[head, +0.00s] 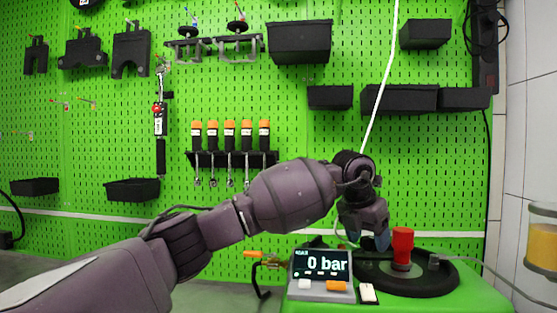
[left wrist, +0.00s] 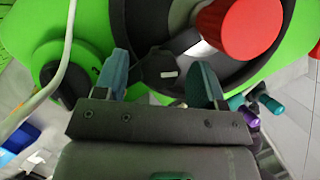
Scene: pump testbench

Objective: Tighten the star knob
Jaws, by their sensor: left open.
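In the left wrist view, a dark lobed part with a small white mark, apparently the star knob (left wrist: 157,66), shows between my left fingers. My left gripper (left wrist: 160,85) is open, with one blue-tipped finger on each side of it. I see gaps, but cannot tell how deep the fingers reach. In the head view my left gripper (head: 374,241) points down over the black round base (head: 425,279), just left of the red cylinder (head: 402,247). The knob is hidden there behind the gripper and display. My right gripper is not in view.
A display (head: 321,263) reading 0 bar stands left of the base on the green bench (head: 450,302). The red cylinder, also in the left wrist view (left wrist: 240,28), is close to my fingers. A white hose (head: 380,85) hangs behind my wrist. A green pegboard with tools and bins stands behind.

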